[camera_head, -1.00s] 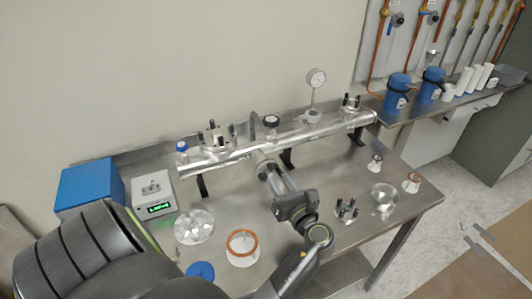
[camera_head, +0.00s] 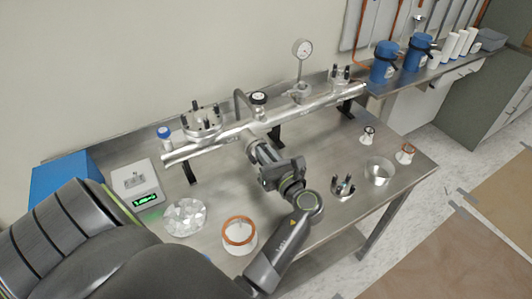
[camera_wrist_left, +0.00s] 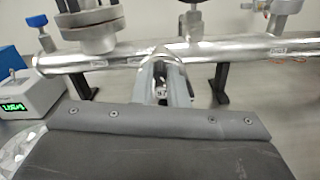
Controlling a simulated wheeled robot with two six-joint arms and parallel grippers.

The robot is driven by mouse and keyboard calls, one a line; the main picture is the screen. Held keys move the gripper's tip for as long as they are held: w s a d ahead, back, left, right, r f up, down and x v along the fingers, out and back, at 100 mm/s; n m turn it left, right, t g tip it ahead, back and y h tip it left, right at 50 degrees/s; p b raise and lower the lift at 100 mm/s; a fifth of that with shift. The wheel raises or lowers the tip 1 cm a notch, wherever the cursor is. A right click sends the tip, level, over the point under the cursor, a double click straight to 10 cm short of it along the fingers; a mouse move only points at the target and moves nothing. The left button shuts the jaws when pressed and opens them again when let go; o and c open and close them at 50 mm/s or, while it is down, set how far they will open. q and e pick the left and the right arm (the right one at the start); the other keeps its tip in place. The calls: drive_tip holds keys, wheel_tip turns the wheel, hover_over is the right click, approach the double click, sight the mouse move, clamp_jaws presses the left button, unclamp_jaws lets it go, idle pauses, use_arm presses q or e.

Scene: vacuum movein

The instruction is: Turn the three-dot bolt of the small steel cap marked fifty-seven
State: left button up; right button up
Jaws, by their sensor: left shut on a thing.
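A long steel pipe (camera_head: 222,138) lies on stands on the steel table. My left gripper (camera_head: 257,146) is at the short port at the middle of the pipe's front side. In the left wrist view, its two grey fingers (camera_wrist_left: 163,82) reach to that port and are shut on a small steel part (camera_wrist_left: 161,93) between them. A small mark on this part looks like a number, too small to read surely. The dots on the bolts cannot be made out, and the fingers hide most of the port. My right gripper is not in view.
A flanged cap with dark bolts (camera_head: 201,121) stands on the pipe at left, a gauge (camera_head: 303,49) further right. On the table are a glass-like disc (camera_head: 184,217), a copper-rimmed ring (camera_head: 239,232), a bolted cap (camera_head: 343,187) and a steel cup (camera_head: 379,171). A meter box (camera_head: 136,186) stands left.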

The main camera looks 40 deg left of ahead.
use_arm(q)
clamp_jaws()
drive_tip(key=n+b, duration=0.1)
drive_tip(key=n, duration=0.5)
drive_tip(key=shift+n, duration=0.4)
idle(0.4)
drive_tip(key=o, duration=0.6)
unclamp_jaws()
drive_tip(key=shift+o, duration=0.2)
